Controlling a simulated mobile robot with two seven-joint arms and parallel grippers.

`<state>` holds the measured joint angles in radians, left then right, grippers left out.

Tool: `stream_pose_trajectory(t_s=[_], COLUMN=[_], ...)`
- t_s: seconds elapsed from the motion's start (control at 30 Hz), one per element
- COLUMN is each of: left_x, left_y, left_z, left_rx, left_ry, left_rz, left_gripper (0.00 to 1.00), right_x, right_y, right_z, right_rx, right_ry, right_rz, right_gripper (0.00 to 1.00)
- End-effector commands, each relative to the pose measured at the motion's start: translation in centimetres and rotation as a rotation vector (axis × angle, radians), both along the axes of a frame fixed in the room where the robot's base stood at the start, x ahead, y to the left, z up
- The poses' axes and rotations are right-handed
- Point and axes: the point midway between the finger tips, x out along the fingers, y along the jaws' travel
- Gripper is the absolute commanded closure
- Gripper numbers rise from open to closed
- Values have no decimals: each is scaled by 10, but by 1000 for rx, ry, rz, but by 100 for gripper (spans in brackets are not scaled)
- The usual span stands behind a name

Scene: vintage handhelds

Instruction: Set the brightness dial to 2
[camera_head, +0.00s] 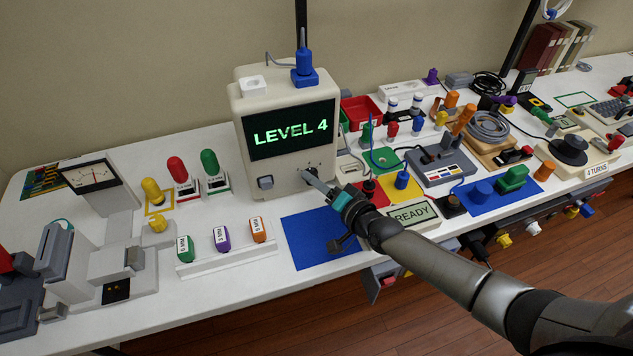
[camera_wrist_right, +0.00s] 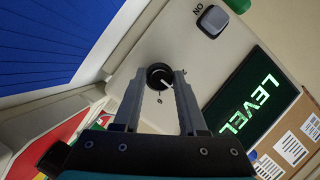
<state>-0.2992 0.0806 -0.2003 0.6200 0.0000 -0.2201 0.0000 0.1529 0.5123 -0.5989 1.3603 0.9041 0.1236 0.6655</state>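The brightness dial (camera_wrist_right: 160,77) is a round black knob with a white pointer line, on the front of a cream monitor (camera_head: 238,117). The monitor's screen (camera_head: 290,131) reads "LEVEL 4" in green. My right gripper (camera_head: 309,174) is at the dial, which it partly hides in the head view. In the right wrist view, its two grey fingers (camera_wrist_right: 160,80) stand apart, one on each side of the dial. I cannot tell whether they touch it. My left gripper is not in view.
A grey square button (camera_head: 265,182) sits left of the dial on the monitor's front. A blue mat (camera_head: 310,240) lies below my right gripper. A "READY" display (camera_head: 411,214) stands close beside my right forearm. Coloured knobs and devices crowd the right side.

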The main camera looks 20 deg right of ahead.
Motion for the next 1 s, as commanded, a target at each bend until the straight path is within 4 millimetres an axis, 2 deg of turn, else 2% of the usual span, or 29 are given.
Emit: stream_pose_trajectory(t_s=[0.07,0.33,0.67,0.87,1.0], left_x=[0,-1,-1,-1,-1], left_y=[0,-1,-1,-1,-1], left_z=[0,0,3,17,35], left_rx=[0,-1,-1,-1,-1], left_ry=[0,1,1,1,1], left_rz=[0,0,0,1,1], left_gripper=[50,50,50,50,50], right_x=[0,0,0,0,-1], right_y=[0,0,0,1,1], right_z=[0,0,1,3,6], right_rx=[0,0,-10,-74,-162], right_ry=[0,0,0,-1,-3], right_rz=[0,0,0,-1,-2], right_gripper=[69,99,100,100,100])
